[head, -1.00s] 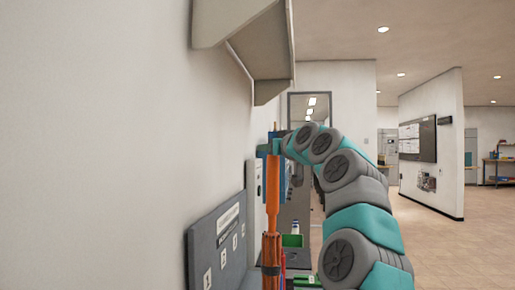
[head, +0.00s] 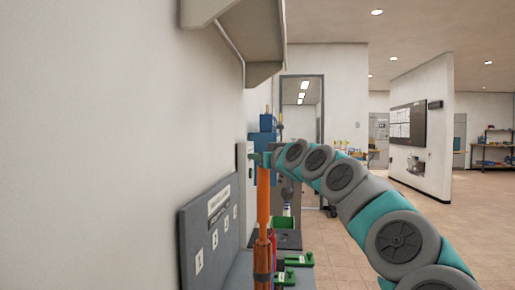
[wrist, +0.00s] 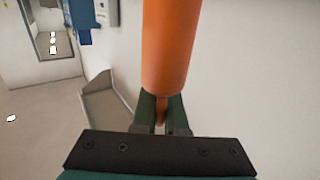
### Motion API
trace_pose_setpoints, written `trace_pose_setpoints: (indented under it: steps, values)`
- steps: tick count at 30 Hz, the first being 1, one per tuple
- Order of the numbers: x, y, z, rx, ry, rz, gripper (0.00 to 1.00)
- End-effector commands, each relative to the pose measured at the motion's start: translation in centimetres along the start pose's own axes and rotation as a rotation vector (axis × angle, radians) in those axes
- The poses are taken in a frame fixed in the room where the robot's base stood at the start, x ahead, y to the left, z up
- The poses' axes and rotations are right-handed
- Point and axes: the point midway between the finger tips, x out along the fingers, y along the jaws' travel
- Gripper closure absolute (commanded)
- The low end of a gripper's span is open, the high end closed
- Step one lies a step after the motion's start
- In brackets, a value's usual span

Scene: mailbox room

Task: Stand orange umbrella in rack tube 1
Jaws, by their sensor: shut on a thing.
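The orange umbrella (head: 263,205) hangs upright in the head view, beside the grey numbered rack panel (head: 196,228). My gripper (head: 262,160) is shut on its upper end. In the wrist view the umbrella's thick orange part (wrist: 166,45) runs away from the dark green fingers (wrist: 160,112), which close on a thin part of it. The umbrella's lower end reaches the bottom edge of the head view, by a dark part there. I cannot tell whether it is inside a tube. The tube openings are not clearly visible.
A wall-mounted shelf (head: 235,35) juts out above the rack. Green items (head: 298,259) and a red item stand right of the umbrella. The white wall (head: 90,150) is close on the left. Open floor (head: 335,255) lies to the right.

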Motion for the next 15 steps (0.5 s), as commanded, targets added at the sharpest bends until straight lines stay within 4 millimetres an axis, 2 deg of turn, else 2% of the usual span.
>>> trace_pose_setpoints:
  steps: [15]
  values:
    - [0.0,0.1,5.5,0.000,0.003,0.002,1.00]
